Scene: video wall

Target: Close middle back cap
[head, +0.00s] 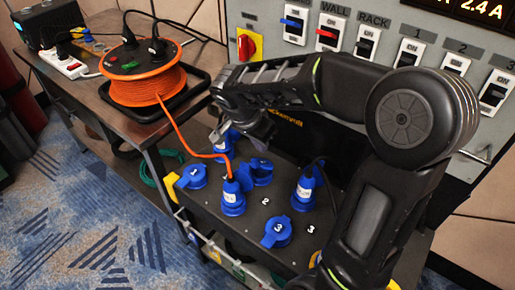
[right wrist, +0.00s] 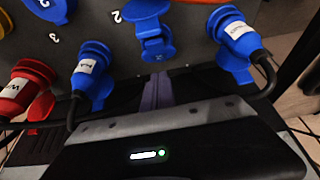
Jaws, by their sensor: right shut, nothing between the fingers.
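The middle back blue socket (head: 258,172) sits on the dark sloped panel, between two blue plugs. In the right wrist view, its blue cap (right wrist: 158,48) appears to hang on the near side of the socket, tilted away from the mouth; its exact angle is hard to tell. My right gripper (right wrist: 157,90) is shut and empty, its fingertips just below this cap; whether they touch it is unclear. In the head view the right gripper (head: 219,133) is partly hidden at the panel's back edge. My left gripper is not in view.
A blue plug with an orange cable (head: 232,195) stands in front. A black-cabled blue plug (head: 308,187) is to the right, and another plug (head: 226,140) is behind. Front caps one (head: 192,176) and three (head: 277,232) are down. An orange cable reel (head: 145,80) stands left.

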